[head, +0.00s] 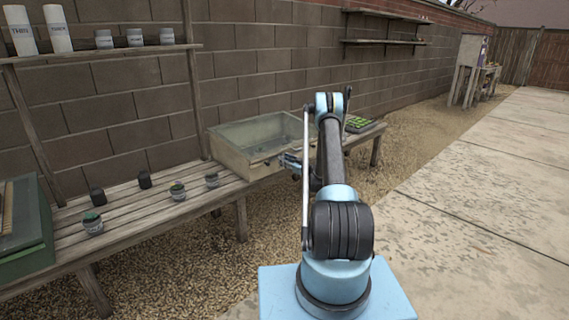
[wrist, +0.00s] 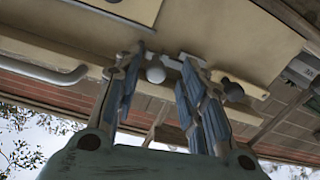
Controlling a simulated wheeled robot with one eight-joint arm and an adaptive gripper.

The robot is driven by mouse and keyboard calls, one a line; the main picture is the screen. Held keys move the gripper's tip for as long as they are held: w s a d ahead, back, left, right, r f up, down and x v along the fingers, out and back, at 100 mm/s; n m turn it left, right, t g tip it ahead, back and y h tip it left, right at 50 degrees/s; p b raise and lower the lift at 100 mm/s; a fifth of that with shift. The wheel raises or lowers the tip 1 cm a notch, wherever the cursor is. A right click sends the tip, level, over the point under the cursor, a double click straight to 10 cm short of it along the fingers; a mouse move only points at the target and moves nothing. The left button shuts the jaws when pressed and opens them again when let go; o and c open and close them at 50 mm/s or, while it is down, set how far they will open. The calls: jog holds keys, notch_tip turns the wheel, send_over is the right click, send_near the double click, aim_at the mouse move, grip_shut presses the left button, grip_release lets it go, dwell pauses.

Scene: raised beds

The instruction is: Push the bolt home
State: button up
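A pale wooden box like a cold frame (head: 232,151) stands on the slatted bench; its front also fills the upper wrist view (wrist: 250,45). In the wrist view a round grey knob (wrist: 156,74), which looks like the bolt's knob, sits by a small light metal fitting (wrist: 174,63) on that front. My gripper (wrist: 160,62) is open, with one blue-grey finger on each side of the knob. I cannot tell whether either finger touches it. In the head view my gripper (head: 291,161) is at the box's front, partly hidden by my arm, and the bolt is too small to make out.
A grey bar handle (wrist: 45,74) lies left of the fingers, and a dark round knob (wrist: 232,90) right of them. Several small jars (head: 178,191) stand on the bench (head: 150,219), with a green box (head: 28,225) at far left. Paving at right is clear.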

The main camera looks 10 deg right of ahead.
jog(key=v, duration=1.1)
jog(key=shift+s+r, duration=0.1)
jog(key=s+a+r+m+g+h, duration=0.1)
jog(key=s+a+r+g, duration=0.15)
jog(key=r, duration=0.55)
jog(key=s+a+r+g, duration=0.2)
jog(key=s+a+r, duration=0.15)
jog(key=r, duration=0.35)
jog(key=s+a+r+m+g+h, duration=0.1)
jog(key=s+a+r+g, duration=0.15)
jog(key=s+r, duration=0.4)
jog(key=s+a+r+m+g+h, duration=0.1)
jog(key=s+a+r, duration=0.25)
jog(key=s, duration=0.65)
jog(key=s+d+f+m+g+h, duration=0.1)
jog(key=s+d+f+m+h, duration=0.1)
jog(key=s, duration=1.2)
jog(key=s+d+f+m+g+h, duration=0.1)
jog(key=s+d+f+m+h, duration=0.1)
jog(key=s, duration=1.1)
jog(key=s+d+f+m+g+h, duration=0.1)
jog(key=s+d+f+m+h, duration=0.1)
jog(key=s, duration=1.2)
jog(key=shift+s+d+g+h, duration=0.35)
jog(key=shift+d+h, duration=0.5)
jog(key=shift+h, duration=0.35)
